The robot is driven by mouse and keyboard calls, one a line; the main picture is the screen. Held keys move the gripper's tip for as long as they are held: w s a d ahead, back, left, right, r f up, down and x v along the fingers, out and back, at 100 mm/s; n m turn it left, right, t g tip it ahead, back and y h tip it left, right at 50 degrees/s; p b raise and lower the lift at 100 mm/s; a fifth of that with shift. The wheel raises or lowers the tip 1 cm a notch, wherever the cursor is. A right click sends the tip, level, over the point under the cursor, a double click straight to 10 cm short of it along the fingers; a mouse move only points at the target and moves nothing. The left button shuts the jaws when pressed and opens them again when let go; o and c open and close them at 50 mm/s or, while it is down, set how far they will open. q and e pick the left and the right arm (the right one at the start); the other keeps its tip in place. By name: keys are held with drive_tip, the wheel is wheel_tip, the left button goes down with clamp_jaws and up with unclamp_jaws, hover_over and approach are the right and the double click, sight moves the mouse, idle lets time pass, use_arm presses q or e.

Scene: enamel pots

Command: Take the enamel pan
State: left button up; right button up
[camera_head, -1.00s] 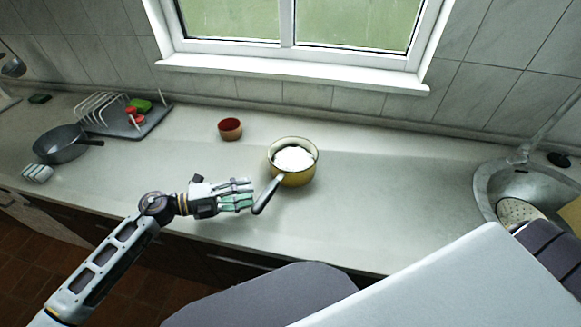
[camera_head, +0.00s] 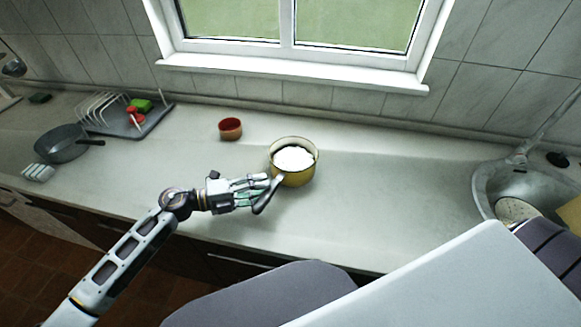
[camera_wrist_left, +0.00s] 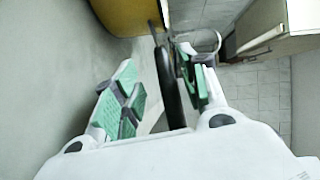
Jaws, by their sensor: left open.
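The enamel pan (camera_head: 296,177) is yellow with a dark handle (camera_head: 267,196) and white contents, and stands on the counter below the window. Its handle points toward the front left. My left gripper (camera_head: 262,188) is at the handle, with its fingers open. In the left wrist view the pan's yellow side (camera_wrist_left: 128,14) shows at the top. The dark handle (camera_wrist_left: 170,85) runs between the open fingers of my left gripper (camera_wrist_left: 160,92), closer to the right finger. I cannot tell whether a finger touches it. My right gripper is not in view.
A small reddish-brown bowl (camera_head: 230,129) stands behind and left of the pan. A dark frying pan (camera_head: 62,144) and a dish rack (camera_head: 108,112) are at the far left. A sink (camera_head: 490,185) is at the right. The counter right of the pan is clear.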

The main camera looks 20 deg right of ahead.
sight(274, 183)
use_arm(q)
drive_tip(key=d, duration=0.2)
drive_tip(key=shift+s+d+r+p, duration=0.1)
drive_tip(key=shift+d+r+p, duration=0.05)
drive_tip(key=shift+d+p, duration=0.2)
drive_tip(key=shift+d, duration=0.7)
drive_tip(key=shift+c, duration=1.8)
clamp_jaws()
drive_tip(key=shift+r, duration=0.1)
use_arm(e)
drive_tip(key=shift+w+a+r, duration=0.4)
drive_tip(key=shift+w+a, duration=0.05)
